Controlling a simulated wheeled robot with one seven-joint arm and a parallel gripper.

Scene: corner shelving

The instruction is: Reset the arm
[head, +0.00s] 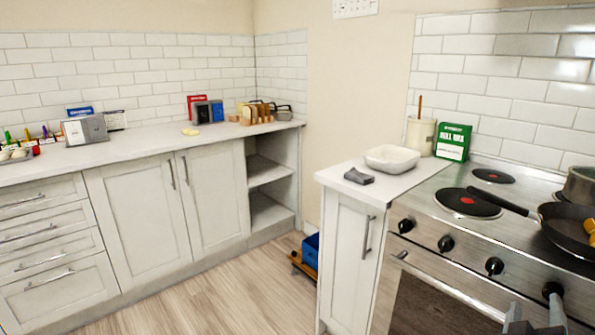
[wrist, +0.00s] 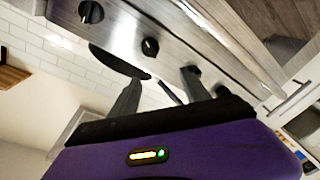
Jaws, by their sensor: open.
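My gripper (head: 536,316) shows only by its grey fingertips at the lower right of the head view, in front of the stove's front panel. In the wrist view my gripper (wrist: 164,86) has its two dark fingers apart with nothing between them. The stove's front with its dark knobs (wrist: 150,47) lies beyond the fingers in that view, which is tilted. The rest of my arm is out of the head view.
The stove (head: 430,215) bears a black pan (head: 570,232) and a pot (head: 580,186). A white bowl (head: 392,158), a green box (head: 453,142) and a grey object (head: 359,176) stand on the short counter. A blue bin (head: 311,250) sits on the floor. The wooden floor at left is clear.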

